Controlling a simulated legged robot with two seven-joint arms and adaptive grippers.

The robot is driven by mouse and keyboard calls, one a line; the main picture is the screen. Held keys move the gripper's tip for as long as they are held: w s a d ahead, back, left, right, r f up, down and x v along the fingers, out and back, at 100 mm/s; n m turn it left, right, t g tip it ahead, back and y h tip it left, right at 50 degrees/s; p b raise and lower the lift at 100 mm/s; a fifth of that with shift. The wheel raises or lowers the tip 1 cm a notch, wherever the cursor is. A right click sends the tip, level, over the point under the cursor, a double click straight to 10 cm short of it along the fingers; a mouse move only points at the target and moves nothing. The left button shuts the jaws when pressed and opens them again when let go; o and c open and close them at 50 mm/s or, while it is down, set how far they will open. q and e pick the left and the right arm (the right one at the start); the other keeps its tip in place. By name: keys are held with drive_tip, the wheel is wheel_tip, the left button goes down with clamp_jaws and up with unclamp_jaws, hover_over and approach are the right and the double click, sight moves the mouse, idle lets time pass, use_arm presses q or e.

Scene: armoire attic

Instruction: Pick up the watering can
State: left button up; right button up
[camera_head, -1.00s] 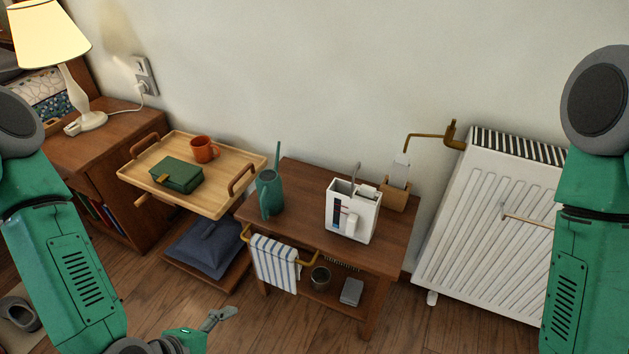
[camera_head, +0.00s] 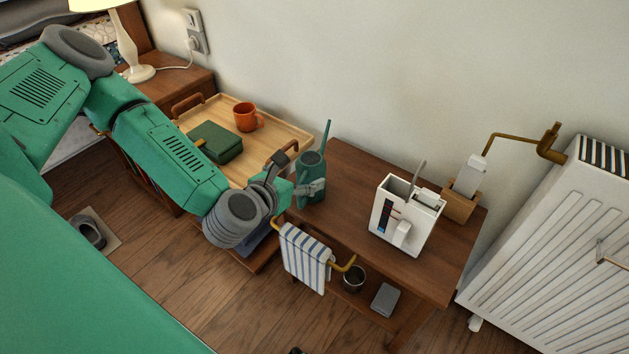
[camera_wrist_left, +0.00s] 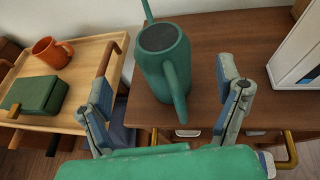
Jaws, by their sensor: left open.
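The green watering can (camera_head: 311,180) stands upright on the left end of the brown wooden side table (camera_head: 350,195), with its thin spout pointing up. It also shows in the left wrist view (camera_wrist_left: 165,60), its handle turned toward my gripper. My left gripper (camera_head: 312,188) is at the can's near side in the head view, and part of the can is hidden behind it. In the wrist view the open fingers of the left gripper (camera_wrist_left: 165,105) lie left and right of the can's handle, with gaps on both sides.
A white appliance (camera_head: 405,215) stands right of the can on the table. A striped towel (camera_head: 304,258) hangs on the table's front rail. A white radiator (camera_head: 560,240) stands at right.

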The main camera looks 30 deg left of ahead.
sight(305, 170)
use_arm(q)
drive_tip(key=shift+w+a+f, duration=0.35)
drive_tip(key=shift+w+f, duration=0.05)
drive_tip(key=shift+w, duration=0.15)
drive_tip(key=b+x, duration=0.1)
drive_tip(key=x, duration=0.1)
drive_tip(key=d+b+x, duration=0.1)
drive_tip(key=x, duration=0.1)
drive_tip(key=shift+w+f, duration=0.15)
drive_tip(key=shift+w, duration=0.05)
drive_tip(key=shift+w+d, duration=0.1)
drive_tip(key=shift+w, duration=0.1)
drive_tip(key=shift+c, duration=1.3)
drive_tip(key=shift+a, duration=0.3)
drive_tip(key=c, duration=1.3)
drive_tip(key=shift+d, duration=0.15)
use_arm(e)
drive_tip(key=shift+a+f, duration=0.25)
drive_tip(key=shift+f, duration=0.75)
